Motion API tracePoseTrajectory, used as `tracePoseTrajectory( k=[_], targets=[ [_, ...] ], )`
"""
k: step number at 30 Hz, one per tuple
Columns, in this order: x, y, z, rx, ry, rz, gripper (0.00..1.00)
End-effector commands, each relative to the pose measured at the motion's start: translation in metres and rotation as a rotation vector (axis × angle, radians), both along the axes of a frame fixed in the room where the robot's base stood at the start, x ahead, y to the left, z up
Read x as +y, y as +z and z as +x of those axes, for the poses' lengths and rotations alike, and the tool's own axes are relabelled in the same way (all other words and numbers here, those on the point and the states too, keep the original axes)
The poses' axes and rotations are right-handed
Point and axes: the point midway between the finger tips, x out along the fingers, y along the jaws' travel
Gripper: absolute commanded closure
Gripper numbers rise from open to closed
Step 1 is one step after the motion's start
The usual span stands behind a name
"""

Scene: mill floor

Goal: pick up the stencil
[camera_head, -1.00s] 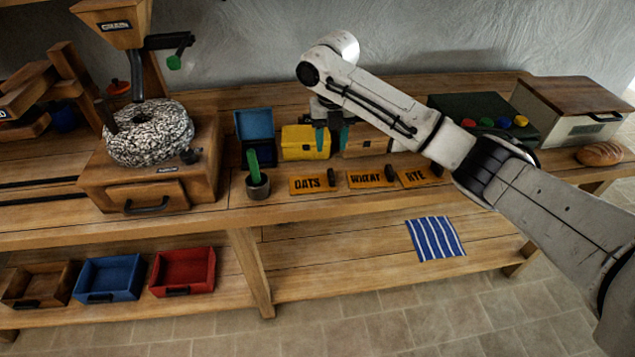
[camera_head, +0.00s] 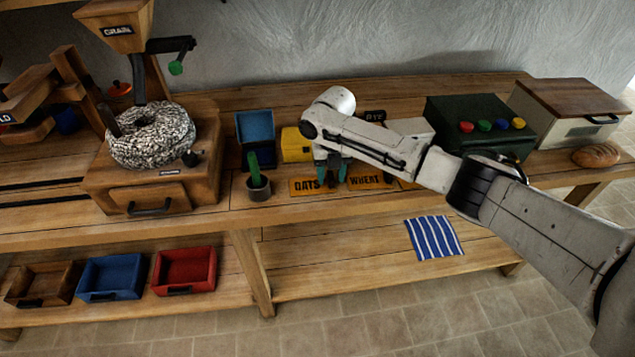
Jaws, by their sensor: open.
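Yellow-orange stencil plates lie in a row along the bench's front part. The OATS stencil (camera_head: 303,186) is on the left and the WHEAT stencil (camera_head: 364,181) is to its right. The stencil at the right end is mostly hidden behind my arm, with only an edge showing. My gripper (camera_head: 332,179) points down with its teal fingers apart, at the right end of the OATS stencil, where its dark knob is. The fingers look to be on either side of that knob. I cannot tell whether they touch it.
A pot with a green-handled tool (camera_head: 258,187) stands left of the stencils. A blue open box (camera_head: 254,127) and yellow box (camera_head: 297,144) stand behind. A grain mill (camera_head: 150,136) is at left, a dark green button box (camera_head: 470,122) at right. A striped cloth (camera_head: 433,238) lies on the lower shelf.

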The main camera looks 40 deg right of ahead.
Motion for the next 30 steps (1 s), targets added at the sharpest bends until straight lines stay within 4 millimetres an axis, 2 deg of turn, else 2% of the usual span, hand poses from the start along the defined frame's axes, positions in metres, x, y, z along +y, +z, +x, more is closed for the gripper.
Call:
tracePoseTrajectory(
  k=[5,20,30],
  targets=[
    [0.0000,-0.0003,0.0001,0.000,0.000,0.000,0.53],
    [-0.0001,0.0002,0.0001,0.000,0.000,0.000,1.00],
    [-0.0002,0.0010,0.0005,-0.001,0.000,0.000,1.00]
  ],
)
